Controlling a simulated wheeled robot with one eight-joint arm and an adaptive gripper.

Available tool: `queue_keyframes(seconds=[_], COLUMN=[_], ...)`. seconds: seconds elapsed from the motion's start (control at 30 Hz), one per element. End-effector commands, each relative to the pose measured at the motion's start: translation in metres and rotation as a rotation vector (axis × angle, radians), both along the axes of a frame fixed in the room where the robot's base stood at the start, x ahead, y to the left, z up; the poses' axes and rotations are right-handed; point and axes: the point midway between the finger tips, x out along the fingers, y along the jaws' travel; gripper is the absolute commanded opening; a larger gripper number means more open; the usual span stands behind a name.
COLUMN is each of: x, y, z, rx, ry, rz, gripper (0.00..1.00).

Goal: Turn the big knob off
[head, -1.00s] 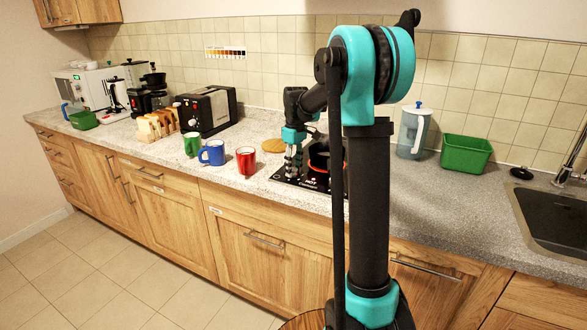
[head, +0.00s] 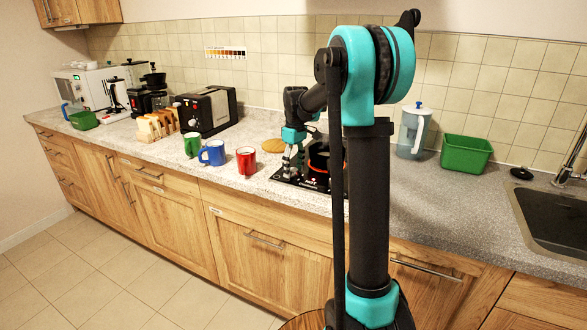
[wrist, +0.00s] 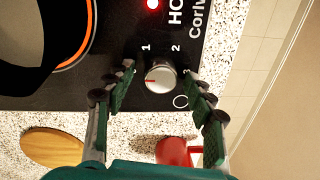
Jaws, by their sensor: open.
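The hot plate (head: 283,175) is black and sits on the counter with a dark pot (head: 319,156) on it. In the wrist view its silver knob (wrist: 163,86) is on the black panel (wrist: 115,92), near the marks 1, 2 and a ring. The knob's red line points to the left of the picture. A red light (wrist: 153,3) glows on the panel. My gripper (wrist: 158,72) is open, one finger on each side of the knob, with visible gaps. In the head view my gripper (head: 292,160) is over the plate's left part; the knob is hidden there.
A red mug (head: 246,161) stands close left of the plate, beside a blue mug (head: 212,153) and a green mug (head: 192,145). A round wooden board (head: 272,145) lies behind. A toaster (head: 207,111) stands farther left.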

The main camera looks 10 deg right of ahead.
Motion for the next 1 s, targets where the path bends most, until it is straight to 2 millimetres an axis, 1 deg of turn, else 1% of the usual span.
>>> queue_keyframes(seconds=[0.07,0.17,0.5,0.6,0.7,0.8,1.0], x=[0.0,0.0,0.003,0.004,0.004,0.005,0.005], y=[0.0,-0.001,-0.003,-0.004,-0.004,-0.005,-0.005], z=[0.004,0.016,0.084,0.099,0.11,0.117,0.119], rx=[0.0,0.0,0.0,0.0,0.0,0.0,0.0], ry=[0.0,0.0,0.0,0.0,0.0,0.0,0.0], rz=[0.0,0.0,0.0,0.0,0.0,0.0,0.0], gripper=[0.54,0.54,0.54,0.54,0.54,0.54,0.54])
